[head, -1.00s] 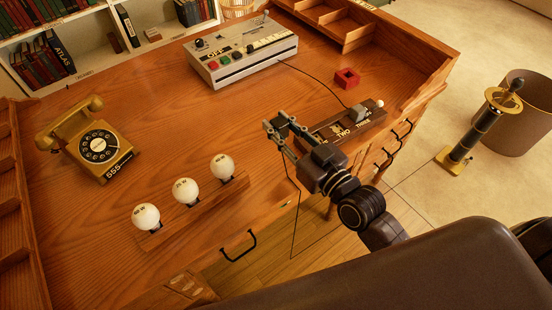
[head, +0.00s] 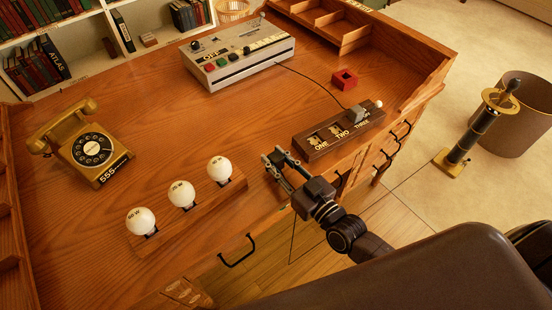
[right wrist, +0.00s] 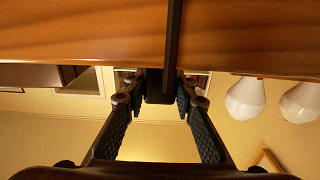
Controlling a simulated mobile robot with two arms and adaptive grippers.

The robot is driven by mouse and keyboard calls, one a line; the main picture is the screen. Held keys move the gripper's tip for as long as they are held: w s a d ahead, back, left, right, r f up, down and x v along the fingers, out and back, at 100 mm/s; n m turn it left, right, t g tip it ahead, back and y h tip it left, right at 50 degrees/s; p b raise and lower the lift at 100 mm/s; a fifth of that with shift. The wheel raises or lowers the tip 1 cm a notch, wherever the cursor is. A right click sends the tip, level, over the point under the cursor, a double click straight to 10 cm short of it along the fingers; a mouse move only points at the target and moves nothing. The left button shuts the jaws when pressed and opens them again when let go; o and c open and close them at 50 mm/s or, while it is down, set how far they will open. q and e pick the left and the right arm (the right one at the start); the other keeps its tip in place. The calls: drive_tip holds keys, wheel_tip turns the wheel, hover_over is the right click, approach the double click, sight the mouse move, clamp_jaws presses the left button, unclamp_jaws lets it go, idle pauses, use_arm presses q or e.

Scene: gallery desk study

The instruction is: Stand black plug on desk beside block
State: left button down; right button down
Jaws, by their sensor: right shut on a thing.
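My right gripper (head: 274,160) is just over the desk's front edge, between the socket block and the light bulbs. It is shut on the black plug (right wrist: 160,86), seen between the fingertips in the right wrist view, with a dark cord (right wrist: 174,35) running from it. The plug is hardly visible in the head view, and I cannot tell whether it touches the desk (head: 150,95). The dark brown socket block (head: 312,146), marked ONE, TWO, THREE, lies to the gripper's right, apart from it. A grey plug (head: 355,114) stands at THREE. My left gripper is out of view.
Three white bulbs (head: 182,194) stand on a wooden strip left of the gripper. A red hollow cube (head: 344,79) sits behind the block. A control console (head: 240,55) and yellow telephone (head: 88,147) are farther back and left. The desk's middle is clear.

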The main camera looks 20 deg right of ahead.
drive_tip(key=shift+f, duration=0.15)
drive_tip(key=c, duration=1.8)
unclamp_jaws()
drive_tip(key=shift+c, duration=0.2)
drive_tip(key=shift+o, duration=1.1)
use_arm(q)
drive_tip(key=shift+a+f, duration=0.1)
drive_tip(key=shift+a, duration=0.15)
use_arm(e)
drive_tip(key=shift+r, duration=0.2)
drive_tip(key=shift+s+d+f, duration=0.1)
drive_tip(key=shift+s, duration=0.2)
use_arm(q)
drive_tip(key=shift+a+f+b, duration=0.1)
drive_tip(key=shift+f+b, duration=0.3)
drive_tip(key=shift+b, duration=0.05)
use_arm(e)
drive_tip(key=v, duration=1.1)
drive_tip(key=shift+s, duration=0.2)
drive_tip(key=shift+d, duration=0.1)
